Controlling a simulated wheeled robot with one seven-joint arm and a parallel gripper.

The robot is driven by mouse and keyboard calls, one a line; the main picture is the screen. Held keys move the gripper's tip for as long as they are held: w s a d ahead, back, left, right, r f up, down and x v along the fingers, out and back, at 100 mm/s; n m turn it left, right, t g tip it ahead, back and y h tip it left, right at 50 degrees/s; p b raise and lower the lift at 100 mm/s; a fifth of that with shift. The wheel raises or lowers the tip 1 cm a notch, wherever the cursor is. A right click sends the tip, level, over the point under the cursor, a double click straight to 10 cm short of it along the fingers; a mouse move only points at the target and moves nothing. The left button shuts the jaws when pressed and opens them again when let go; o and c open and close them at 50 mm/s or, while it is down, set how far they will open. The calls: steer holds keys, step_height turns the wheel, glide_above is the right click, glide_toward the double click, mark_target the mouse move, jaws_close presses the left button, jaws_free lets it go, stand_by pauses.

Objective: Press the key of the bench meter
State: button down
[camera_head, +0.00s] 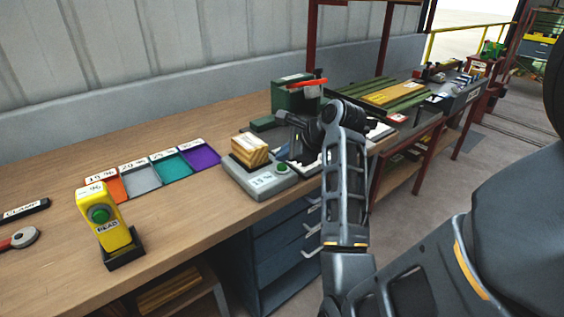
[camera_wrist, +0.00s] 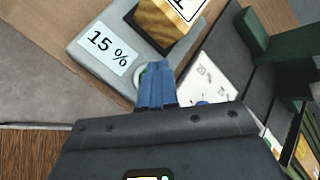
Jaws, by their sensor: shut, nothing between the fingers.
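The bench meter is a grey box (camera_head: 258,184) with a display card reading 15 % and a round green key (camera_head: 282,168) on its top right. A striped wooden block (camera_head: 250,150) sits on it. In the wrist view the meter (camera_wrist: 78,38) lies at the upper left, with its card (camera_wrist: 108,47). My gripper (camera_wrist: 156,68) is shut and empty, its blue fingers over the key's pale collar. Whether the fingertips touch the key cannot be told.
A yellow handheld meter (camera_head: 113,235) marked READ stands in a black holder at the left front. Coloured pads (camera_head: 143,176) lie behind it. A white card (camera_wrist: 210,85) is right of my fingers. A green machine (camera_head: 290,97) stands behind my gripper. The bench's left middle is clear.

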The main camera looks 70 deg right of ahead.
mark_target(284, 167)
steer(key=shift+r, duration=0.2)
step_height(284, 167, up, 5)
steer(key=p, duration=0.5)
stand_by(0.7)
